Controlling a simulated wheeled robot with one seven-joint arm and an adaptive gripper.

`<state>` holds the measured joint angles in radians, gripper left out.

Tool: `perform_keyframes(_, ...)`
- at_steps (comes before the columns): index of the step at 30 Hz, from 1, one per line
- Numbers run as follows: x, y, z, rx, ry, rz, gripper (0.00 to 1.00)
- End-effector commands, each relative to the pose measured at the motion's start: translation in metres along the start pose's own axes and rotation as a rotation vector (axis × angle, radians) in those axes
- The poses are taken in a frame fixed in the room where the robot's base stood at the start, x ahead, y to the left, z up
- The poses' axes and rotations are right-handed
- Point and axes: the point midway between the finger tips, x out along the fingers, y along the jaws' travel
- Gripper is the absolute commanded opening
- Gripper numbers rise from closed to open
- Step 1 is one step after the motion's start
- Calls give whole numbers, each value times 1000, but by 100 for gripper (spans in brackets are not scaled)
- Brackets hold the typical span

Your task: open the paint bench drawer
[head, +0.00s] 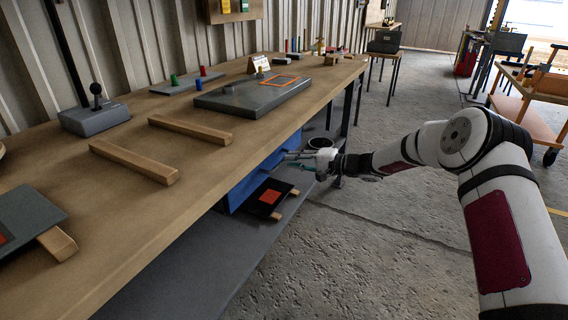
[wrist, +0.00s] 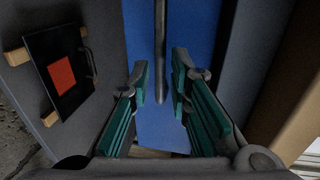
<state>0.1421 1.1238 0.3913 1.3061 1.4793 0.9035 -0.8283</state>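The blue drawer (head: 258,168) sits under the wooden paint bench (head: 205,185), above a grey lower shelf. In the wrist view its blue front (wrist: 195,25) fills the upper middle, with a long grey bar handle (wrist: 160,45) across it. My gripper (head: 289,157) is in front of the drawer, below the bench edge. In the wrist view my gripper (wrist: 160,68) is open, with one teal finger pad on each side of the bar. I see gaps between the pads and the bar; whether the fingertips reach its depth is unclear.
A black panel with a red square (head: 270,197) rests on wooden strips on the lower shelf (head: 215,265), close below my gripper. The concrete floor (head: 370,245) beside the bench is clear.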

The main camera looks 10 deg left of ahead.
Motion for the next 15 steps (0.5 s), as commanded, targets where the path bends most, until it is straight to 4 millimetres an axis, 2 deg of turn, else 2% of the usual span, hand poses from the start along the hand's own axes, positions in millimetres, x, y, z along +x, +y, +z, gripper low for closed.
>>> perform_keyframes(1, 10, 2, 1, -1, -2, 0, 18)
perform_keyframes(6, 31, 1, 0, 0, -1, -1, 18)
perform_keyframes(15, 40, 0, 0, 2, 0, 0, 18)
